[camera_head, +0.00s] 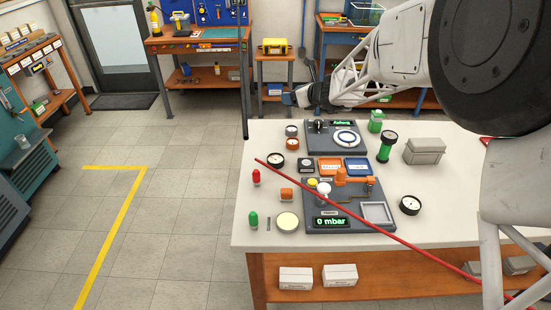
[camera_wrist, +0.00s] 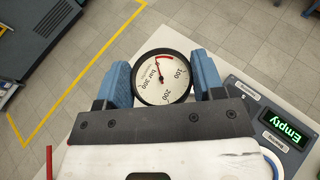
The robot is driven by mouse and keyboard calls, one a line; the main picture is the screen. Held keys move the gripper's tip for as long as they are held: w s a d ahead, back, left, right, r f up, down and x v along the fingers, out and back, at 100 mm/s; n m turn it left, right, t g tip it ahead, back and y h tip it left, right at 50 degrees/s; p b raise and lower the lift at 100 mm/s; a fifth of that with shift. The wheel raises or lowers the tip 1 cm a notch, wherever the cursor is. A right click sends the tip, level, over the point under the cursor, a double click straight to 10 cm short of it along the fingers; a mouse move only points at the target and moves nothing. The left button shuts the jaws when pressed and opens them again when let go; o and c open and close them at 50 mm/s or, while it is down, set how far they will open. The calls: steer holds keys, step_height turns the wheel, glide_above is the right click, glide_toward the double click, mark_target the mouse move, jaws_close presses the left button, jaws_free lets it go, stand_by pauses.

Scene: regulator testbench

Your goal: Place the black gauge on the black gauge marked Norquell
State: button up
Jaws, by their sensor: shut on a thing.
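My gripper (camera_head: 289,98) is raised above the table's far left edge. In the wrist view, its blue fingers (camera_wrist: 165,85) are shut on the sides of a black-rimmed gauge (camera_wrist: 162,72) with a white dial and red arc. The small print on its dial is too small to read. In the head view, the held gauge cannot be made out. No Norquell marking is readable.
The white table (camera_head: 440,190) holds a rear unit (camera_head: 325,147) with a lit display and a front unit (camera_head: 312,225) reading 0 mbar. Orange and blue trays (camera_head: 357,168), red (camera_head: 256,177) and green (camera_head: 253,220) pieces and a grey box (camera_head: 424,150) stand around them. A red rod (camera_head: 400,240) crosses the foreground.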

steer(key=s+a+f+n+g+y, duration=0.2)
steer(key=s+n+g, duration=0.1)
steer(key=s, duration=0.2)
steer(key=s+a+f+n+g+y, duration=0.1)
steer(key=s+a+f+n+g, duration=0.1)
steer(key=s, duration=0.4)
steer(key=shift+s+a+f+n+g+y, duration=0.15)
steer(key=shift+a+f+n+g+y, duration=0.25)
steer(key=shift+a+n+g, duration=0.5)
steer(key=shift+d, duration=0.1)
glide_above(277, 158)
steer(key=shift+f, duration=3.05)
steer(key=shift+f, duration=1.9)
steer(key=shift+f, duration=0.15)
steer(key=o, duration=1.1)
steer(key=shift+c, duration=0.2)
